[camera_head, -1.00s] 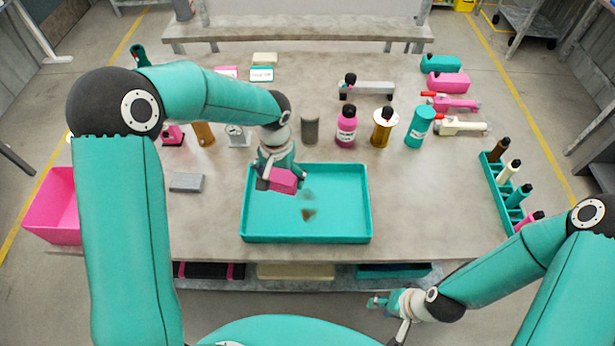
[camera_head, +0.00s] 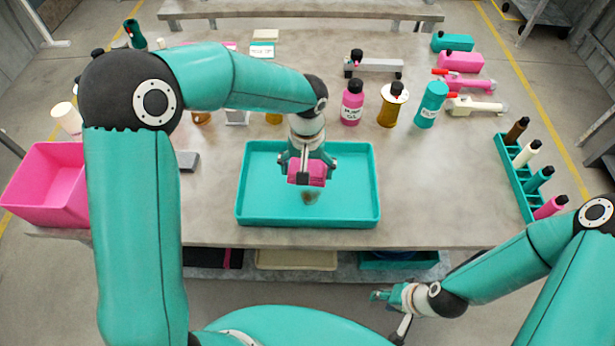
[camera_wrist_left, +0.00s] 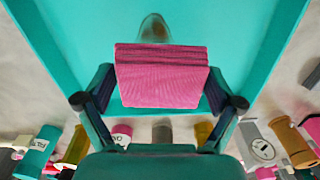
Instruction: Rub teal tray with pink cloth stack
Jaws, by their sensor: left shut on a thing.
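The teal tray (camera_head: 258,207) lies on the grey table in front of me, with a brown-grey smudge (camera_head: 310,198) near the middle of its floor. My left gripper (camera_head: 305,172) is over the tray, shut on the pink cloth stack (camera_head: 316,174). In the left wrist view the pink cloth stack (camera_wrist_left: 162,78) sits between both fingers, and part of the smudge (camera_wrist_left: 155,28) shows just beyond it. I cannot tell whether the cloth touches the tray floor. My right gripper (camera_head: 382,296) is low in front of the table, away from the tray; its jaw opening is unclear.
A pink bin (camera_head: 45,190) and a grey block (camera_head: 188,161) are left of the tray. Pink, amber and teal bottles (camera_head: 352,103) stand behind it at right. A teal rack (camera_head: 513,170) of small bottles is at the right edge. The table right of the tray is clear.

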